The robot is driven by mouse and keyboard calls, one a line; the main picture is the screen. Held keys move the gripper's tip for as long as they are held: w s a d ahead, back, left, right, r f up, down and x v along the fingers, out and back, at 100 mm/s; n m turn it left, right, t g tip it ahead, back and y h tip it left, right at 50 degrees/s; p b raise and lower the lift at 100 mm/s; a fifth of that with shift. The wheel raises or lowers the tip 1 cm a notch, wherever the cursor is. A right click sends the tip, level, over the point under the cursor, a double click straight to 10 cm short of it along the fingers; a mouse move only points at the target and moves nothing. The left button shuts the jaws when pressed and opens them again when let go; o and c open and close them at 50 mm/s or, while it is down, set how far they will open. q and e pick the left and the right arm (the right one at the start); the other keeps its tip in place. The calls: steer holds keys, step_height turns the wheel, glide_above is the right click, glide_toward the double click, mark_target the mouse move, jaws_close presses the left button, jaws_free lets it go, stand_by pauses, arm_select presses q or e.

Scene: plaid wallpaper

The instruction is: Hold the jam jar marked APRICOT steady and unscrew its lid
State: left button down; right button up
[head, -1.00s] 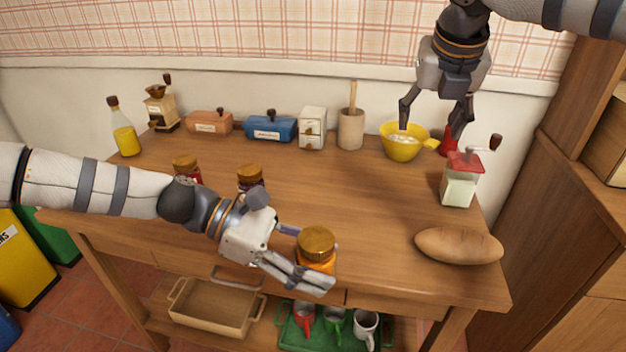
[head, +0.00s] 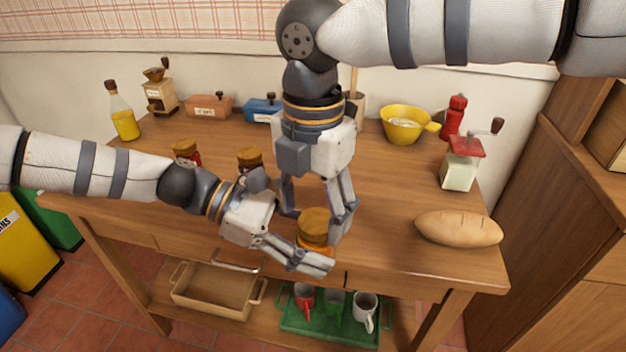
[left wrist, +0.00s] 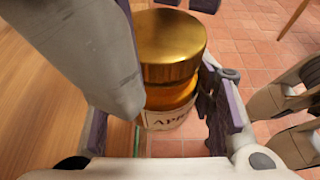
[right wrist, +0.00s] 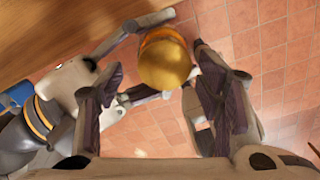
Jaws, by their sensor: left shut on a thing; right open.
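The apricot jam jar, with orange contents and a gold lid (head: 314,221), is at the table's front edge in the head view. Its label, partly readable as "APR" (left wrist: 168,117), shows in the left wrist view. My left gripper (head: 311,250) is shut around the jar's body from the left. The lid sits on the jar. My right gripper (head: 316,212) is open above the jar, pointing down, with its fingers to either side of the lid. In the right wrist view the lid (right wrist: 165,62) lies beyond the open fingers, apart from them. The jar's base is hidden.
Two other lidded jars (head: 186,152) (head: 249,158) stand behind my left arm. A bread loaf (head: 458,229), a grinder with a red top (head: 461,165) and a yellow bowl (head: 403,130) are to the right. The table between jar and loaf is clear.

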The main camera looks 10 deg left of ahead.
arm_select(q)
steer(key=shift+r, duration=0.1)
arm_select(e)
steer(key=shift+f, duration=0.35)
steer(key=shift+c, duration=0.2)
